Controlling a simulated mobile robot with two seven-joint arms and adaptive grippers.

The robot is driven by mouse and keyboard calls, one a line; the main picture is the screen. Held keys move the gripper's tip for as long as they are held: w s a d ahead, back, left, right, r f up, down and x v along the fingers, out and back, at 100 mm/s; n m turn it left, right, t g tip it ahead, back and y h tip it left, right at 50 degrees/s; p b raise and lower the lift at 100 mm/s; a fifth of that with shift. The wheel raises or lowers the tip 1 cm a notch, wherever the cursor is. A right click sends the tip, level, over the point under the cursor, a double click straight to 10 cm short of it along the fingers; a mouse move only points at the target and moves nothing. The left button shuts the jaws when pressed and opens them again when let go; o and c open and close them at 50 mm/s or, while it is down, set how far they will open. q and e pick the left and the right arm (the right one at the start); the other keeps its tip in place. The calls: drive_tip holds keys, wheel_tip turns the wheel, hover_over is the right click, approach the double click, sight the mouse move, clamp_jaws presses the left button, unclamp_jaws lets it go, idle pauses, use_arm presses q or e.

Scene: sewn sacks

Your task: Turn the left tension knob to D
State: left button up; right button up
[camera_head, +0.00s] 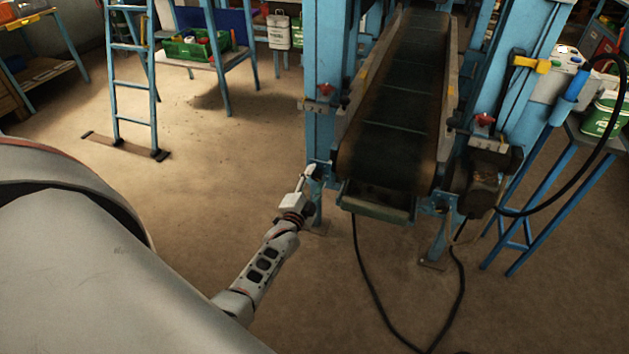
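The conveyor (392,110) stands in a blue frame, its dark belt running away from me. A small red knob (327,90) sits on a bracket on the left post. Another red knob (484,120) sits on the right side. My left gripper (310,173) is at the belt's near left corner, below the left red knob and apart from it. Its fingertips are close to a small blue bracket there; I cannot tell if they touch it or any knob on it. The fingers are too small to tell open from shut. No letter marks are readable. My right gripper is out of view.
Blue posts (324,45) flank the belt. A black cable (370,290) lies on the floor below. A blue stand (528,215) with containers is at the right. A blue ladder (133,75) is at the back left. The floor left of the conveyor is clear.

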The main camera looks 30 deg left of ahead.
use_arm(q)
drive_tip(key=shift+s+f, duration=0.1)
drive_tip(key=v, duration=1.2)
drive_tip(key=s+d+f+n+g+h, duration=0.2)
drive_tip(key=s+d+f+g+h, duration=0.1)
drive_tip(key=s+d, duration=0.6)
drive_tip(key=s+d+f+n+g+h, duration=0.3)
drive_tip(key=s+d+f+g+h, duration=0.1)
drive_tip(key=s+d, duration=0.6)
drive_tip(key=s, duration=0.2)
drive_tip(key=shift+s+d, duration=0.35)
drive_tip(key=shift+w, duration=0.1)
idle(0.4)
